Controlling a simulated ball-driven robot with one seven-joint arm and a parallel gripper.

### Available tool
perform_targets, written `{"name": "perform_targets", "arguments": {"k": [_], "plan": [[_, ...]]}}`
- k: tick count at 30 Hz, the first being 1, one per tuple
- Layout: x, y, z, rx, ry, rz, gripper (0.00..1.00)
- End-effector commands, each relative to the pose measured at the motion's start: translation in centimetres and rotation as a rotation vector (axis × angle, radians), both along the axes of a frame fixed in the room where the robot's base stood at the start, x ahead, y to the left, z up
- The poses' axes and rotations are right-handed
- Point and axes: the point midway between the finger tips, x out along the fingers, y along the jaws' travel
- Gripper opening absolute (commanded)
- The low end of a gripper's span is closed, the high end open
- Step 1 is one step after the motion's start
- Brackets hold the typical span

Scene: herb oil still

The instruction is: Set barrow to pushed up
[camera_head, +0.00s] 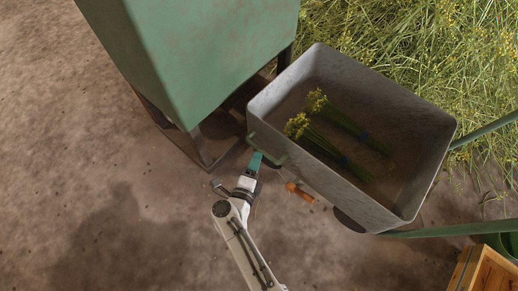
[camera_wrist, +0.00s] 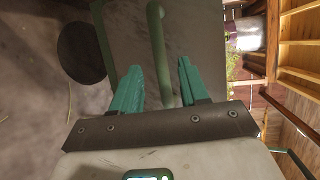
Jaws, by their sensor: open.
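The barrow is a grey tub (camera_head: 425,165) with green shafts (camera_head: 430,230) reaching to the right in the head view. Two tied bundles of yellow-flowered herbs (camera_head: 335,145) lie in it. A green bar (camera_head: 268,148) is fixed on its near left wall. My gripper (camera_head: 255,160) is at this bar, beside the tub. In the wrist view the open teal fingers (camera_wrist: 160,68) stand on either side of the green bar (camera_wrist: 157,35), in front of the grey barrow wall (camera_wrist: 130,40). Whether the fingers touch the bar cannot be told.
A large green box (camera_head: 205,60) on a dark frame (camera_head: 195,150) stands close to the barrow's left end. A small orange piece (camera_head: 300,192) shows beside the tub. A wooden crate (camera_head: 490,270) is at the lower right. Bare ground (camera_head: 80,150) is free at left; cut plants lie behind.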

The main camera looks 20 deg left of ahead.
Motion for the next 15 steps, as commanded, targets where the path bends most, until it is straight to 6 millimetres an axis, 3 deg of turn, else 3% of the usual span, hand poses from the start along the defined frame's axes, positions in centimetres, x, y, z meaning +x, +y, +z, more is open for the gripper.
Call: {"name": "perform_targets", "arguments": {"k": [6, 15], "plan": [[-3.4, -0.1, 0.8, 0.000, 0.001, 0.003, 0.44], [-4.6, -0.1, 0.9, 0.001, 0.000, 0.002, 0.44]]}}
